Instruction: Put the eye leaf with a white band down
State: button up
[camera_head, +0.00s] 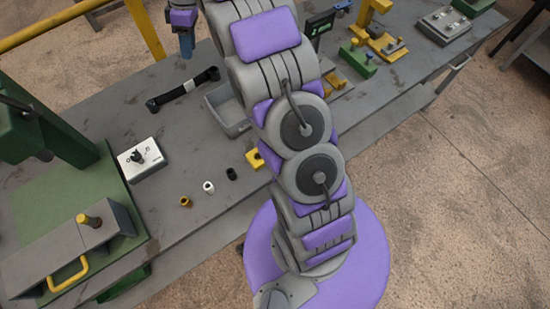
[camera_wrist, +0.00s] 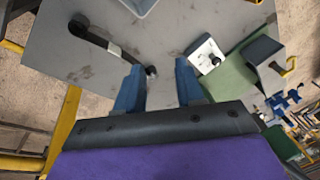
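The eye leaf with a white band (camera_head: 188,87) is a dark bar with rounded eye ends and a pale band around its middle. It lies on the grey bench top, apart from my gripper (camera_head: 186,42), which hangs near the bench's far edge. In the wrist view the leaf (camera_wrist: 93,37) runs from the upper left, and one eye end shows between the blue fingertips of my gripper (camera_wrist: 158,66). The fingers are spread apart, with nothing held between them.
A grey tray (camera_head: 217,112) stands just right of the leaf. A white switch box (camera_head: 141,160) and a green press (camera_head: 100,175) are at left. Several small bushings (camera_head: 208,187) line the near edge. A yellow rail (camera_head: 40,34) runs behind the bench.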

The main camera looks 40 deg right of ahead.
jog(key=s+a+r+m+h, duration=0.1)
jog(key=s+r+m, duration=0.25)
jog(key=s, duration=1.15)
jog(key=s+a+r+m+h, duration=0.1)
jog(key=s+a+r+m, duration=0.3)
jog(key=s, duration=1.1)
jog(key=s+d+f+m, duration=0.1)
jog(key=s+f+m, duration=0.1)
jog(key=s, duration=0.5)
jog(key=s+d+f+m, duration=0.1)
jog(key=s+d+f, duration=0.1)
jog(key=s, duration=0.4)
jog(key=shift+s+f+m+g+h, duration=0.35)
jog(key=shift+f+g+h, duration=0.05)
jog(key=shift+a, duration=0.1)
